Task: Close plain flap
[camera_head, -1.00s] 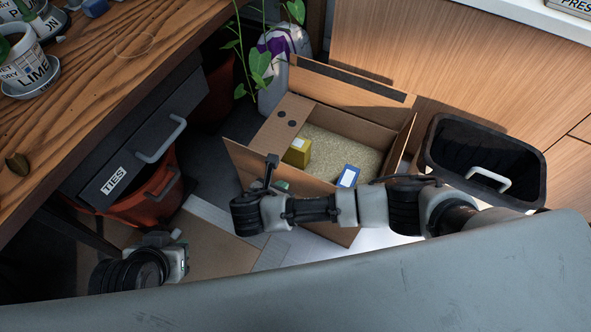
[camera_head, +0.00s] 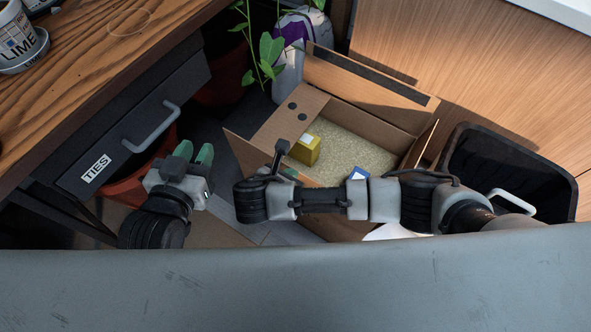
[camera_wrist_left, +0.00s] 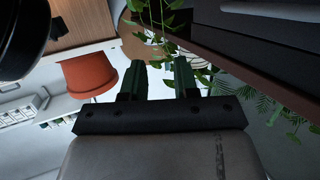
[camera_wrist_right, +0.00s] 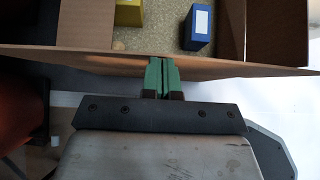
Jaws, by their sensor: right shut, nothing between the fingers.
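An open cardboard box (camera_head: 330,225) stands on the floor. A plain brown flap (camera_head: 248,152) sticks up along its near left side, partly hidden by my right arm. The right wrist view shows a plain flap (camera_wrist_right: 100,59) edge-on across the box's near side. My right gripper (camera_head: 290,173) is shut and empty, its fingertips (camera_wrist_right: 163,62) at that flap's outer side; contact is unclear. The back flap with a dark strip (camera_head: 365,85) stands up. My left gripper (camera_head: 195,153) is open and empty, left of the box.
A yellow box (camera_head: 306,150) and a blue box (camera_head: 359,173) lie on grainy filling inside. A dark bin (camera_head: 500,165) stands right. The drawer marked TIES (camera_head: 120,150), wooden table (camera_head: 95,70) and red bucket (camera_head: 130,190) are left. A plant (camera_head: 265,50) stands behind.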

